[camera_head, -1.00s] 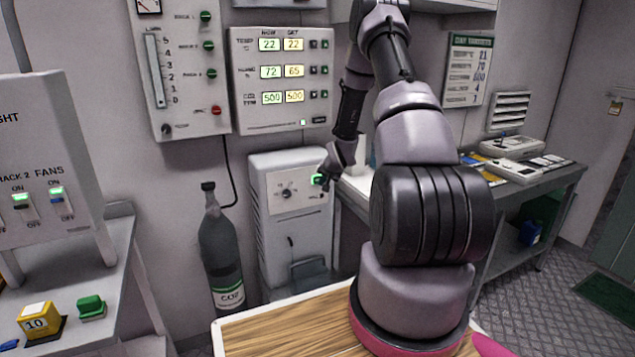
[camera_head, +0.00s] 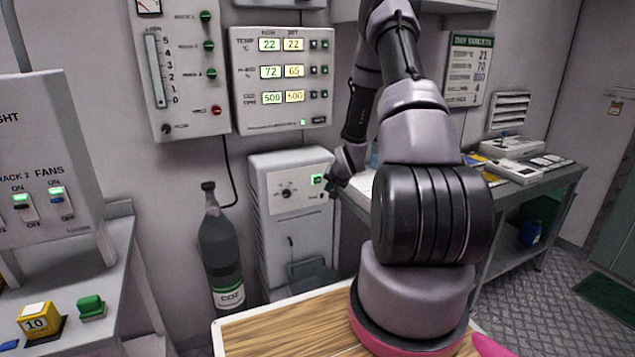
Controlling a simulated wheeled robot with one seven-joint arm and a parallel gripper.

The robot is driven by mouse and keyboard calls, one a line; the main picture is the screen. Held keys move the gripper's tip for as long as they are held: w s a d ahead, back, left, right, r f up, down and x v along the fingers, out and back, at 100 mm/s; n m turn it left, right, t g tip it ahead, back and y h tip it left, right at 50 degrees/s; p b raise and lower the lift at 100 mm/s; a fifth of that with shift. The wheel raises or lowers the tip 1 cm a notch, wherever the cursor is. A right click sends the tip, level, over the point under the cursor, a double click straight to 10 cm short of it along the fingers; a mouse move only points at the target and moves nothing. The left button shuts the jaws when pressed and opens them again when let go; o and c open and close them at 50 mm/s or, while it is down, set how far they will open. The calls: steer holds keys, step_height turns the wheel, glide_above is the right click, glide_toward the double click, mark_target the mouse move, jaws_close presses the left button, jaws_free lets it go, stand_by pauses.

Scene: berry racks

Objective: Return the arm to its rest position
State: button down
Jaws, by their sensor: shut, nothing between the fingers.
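My arm rises from its pink-ringed base, bends at the top and hangs down behind its own upper links. My gripper (camera_head: 329,188) is at the end of the arm, small and dark, just right of the green-lit switch on the grey floor unit (camera_head: 262,205). It is shut and holds nothing. I cannot tell the exact gap between the gripper and the unit. Part of the forearm is hidden behind the upper arm.
A wall control panel (camera_head: 282,125) with lit readouts hangs behind the arm. A dark CO2 bottle (camera_head: 220,250) stands left of the floor unit. A side table (camera_head: 540,180) with devices is at the right. A grey bench (camera_head: 120,240) is at the left.

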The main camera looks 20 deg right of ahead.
steer(key=s+a+r+n, duration=0.1)
steer(key=s+a+r, duration=0.15)
steer(key=r, duration=0.65)
steer(key=s+a+r, duration=0.2)
steer(key=s+r, duration=0.1)
steer(key=r, duration=0.6)
steer(key=s+a+r+n, duration=0.1)
steer(key=s+a+r, duration=0.2)
steer(key=r, duration=0.6)
steer(key=s+a+r+y, duration=0.1)
steer(key=s+a+r, duration=0.2)
steer(key=s, duration=0.5)
steer(key=s+a+r+n+g, duration=0.1)
steer(key=s+a+r, duration=0.3)
steer(key=s, duration=0.5)
steer(key=s+a+r+n+y, duration=0.1)
steer(key=s+a+r, duration=0.3)
steer(key=s, duration=0.5)
steer(key=shift+s+r+g+y, duration=0.15)
steer(key=shift+r+g+y, duration=0.15)
steer(key=shift+r, duration=0.65)
